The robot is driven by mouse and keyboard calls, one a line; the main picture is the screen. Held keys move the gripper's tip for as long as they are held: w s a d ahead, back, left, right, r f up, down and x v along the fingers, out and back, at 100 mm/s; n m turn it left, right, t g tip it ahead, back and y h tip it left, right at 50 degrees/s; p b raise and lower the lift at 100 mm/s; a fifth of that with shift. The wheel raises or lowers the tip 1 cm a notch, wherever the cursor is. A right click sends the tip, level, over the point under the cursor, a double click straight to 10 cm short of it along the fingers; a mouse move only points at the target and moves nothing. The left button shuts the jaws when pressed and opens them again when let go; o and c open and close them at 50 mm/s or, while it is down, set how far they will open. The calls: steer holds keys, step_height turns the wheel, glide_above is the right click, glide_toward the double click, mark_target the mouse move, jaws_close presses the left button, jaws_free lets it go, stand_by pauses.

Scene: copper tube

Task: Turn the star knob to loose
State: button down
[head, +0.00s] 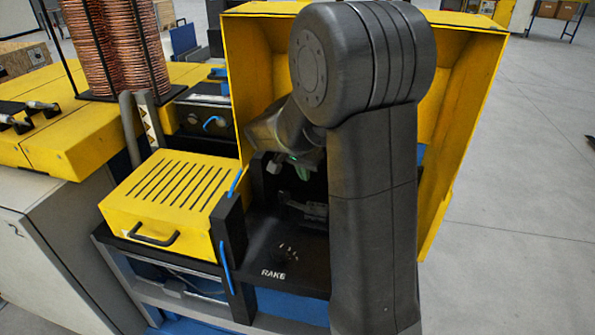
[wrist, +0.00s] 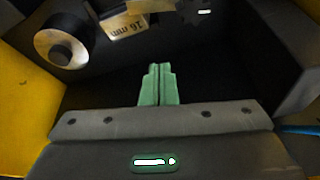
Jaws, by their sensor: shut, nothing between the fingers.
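A small dark knob (head: 287,250) sits on the black panel just above the white word RAKE. It looks like the star knob, but its lobes are too dark and small to make out clearly. My gripper (head: 302,171) is inside the yellow enclosure, above and behind that knob and apart from it, partly hidden by my arm. In the wrist view its green fingers (wrist: 159,84) are together, with nothing between them. That view also shows a pale ring with a dark round centre (wrist: 60,48) at upper left. I cannot tell whether it belongs to the knob.
The yellow enclosure (head: 470,90) surrounds the gripper at the back and right. A slotted yellow cover (head: 170,195) with a handle stands left, beside a black post (head: 230,240) with blue handles. Copper coils (head: 118,45) stand behind. A "16 mm" label (wrist: 125,28) is ahead of the fingers.

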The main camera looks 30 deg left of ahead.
steer(key=p+x, duration=0.1)
steer(key=x, duration=0.5)
steer(key=shift+w+f, duration=0.15)
steer(key=shift+f, duration=0.2)
steer(key=shift+s+f+p, duration=0.1)
steer(key=shift+s+p, duration=0.25)
steer(key=shift+p, duration=0.05)
steer(key=shift+s+p, duration=0.35)
steer(key=shift+s, duration=0.9)
steer(key=shift+s+f, duration=0.1)
steer(key=shift+s, duration=0.25)
steer(key=shift+d, duration=0.1)
